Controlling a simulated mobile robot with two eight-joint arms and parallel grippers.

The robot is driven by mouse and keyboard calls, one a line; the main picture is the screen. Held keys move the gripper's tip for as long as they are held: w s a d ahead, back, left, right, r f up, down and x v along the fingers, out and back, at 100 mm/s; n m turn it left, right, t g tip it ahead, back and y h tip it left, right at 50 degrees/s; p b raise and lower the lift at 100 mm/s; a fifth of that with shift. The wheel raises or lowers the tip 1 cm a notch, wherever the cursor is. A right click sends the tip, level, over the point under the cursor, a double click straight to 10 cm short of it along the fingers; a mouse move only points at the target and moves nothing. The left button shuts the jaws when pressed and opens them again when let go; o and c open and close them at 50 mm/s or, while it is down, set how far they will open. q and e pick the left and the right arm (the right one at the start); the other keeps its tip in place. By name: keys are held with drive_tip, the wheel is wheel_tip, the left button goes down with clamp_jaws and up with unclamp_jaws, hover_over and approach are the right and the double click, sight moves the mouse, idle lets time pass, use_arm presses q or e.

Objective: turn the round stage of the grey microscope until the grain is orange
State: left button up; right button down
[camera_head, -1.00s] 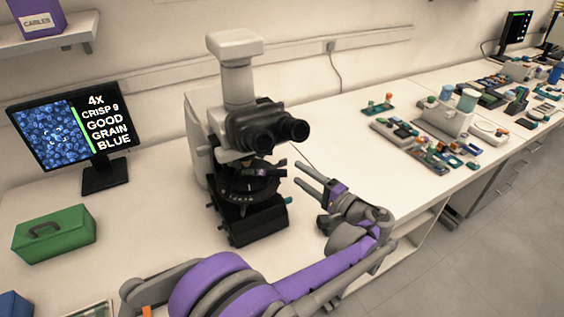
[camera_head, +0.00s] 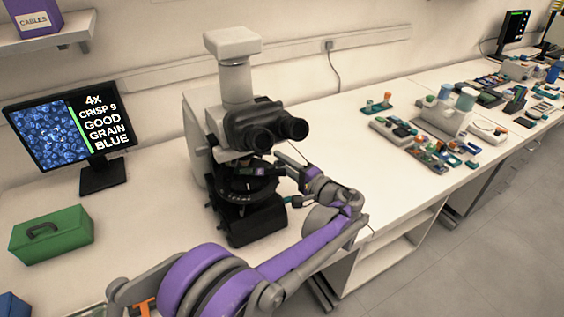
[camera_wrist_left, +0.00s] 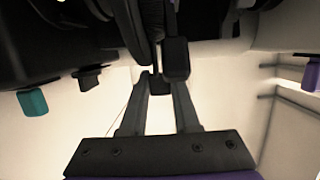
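The grey microscope (camera_head: 245,120) stands on the bench. Its dark round stage (camera_head: 245,183) is under the eyepieces. The monitor (camera_head: 66,133) shows blue grains and reads "4X CRISP 9 GOOD GRAIN BLUE". My left gripper (camera_head: 290,172) has its fingers at the right side of the stage. In the left wrist view, the fingers (camera_wrist_left: 160,82) reach up to a dark curved rim (camera_wrist_left: 148,20), seemingly the stage's. A gap shows between the fingers lower down, but dark parts overlap at the tips, so their grip is unclear. My right gripper is out of view.
A green box (camera_head: 52,233) stands left of the microscope. A teal-ended knob (camera_wrist_left: 33,102) shows close by in the left wrist view. Small parts and holders (camera_head: 430,140) crowd the bench at right; the bench between them and the microscope is clear.

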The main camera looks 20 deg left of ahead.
use_arm(q)
clamp_jaws()
idle(1.0)
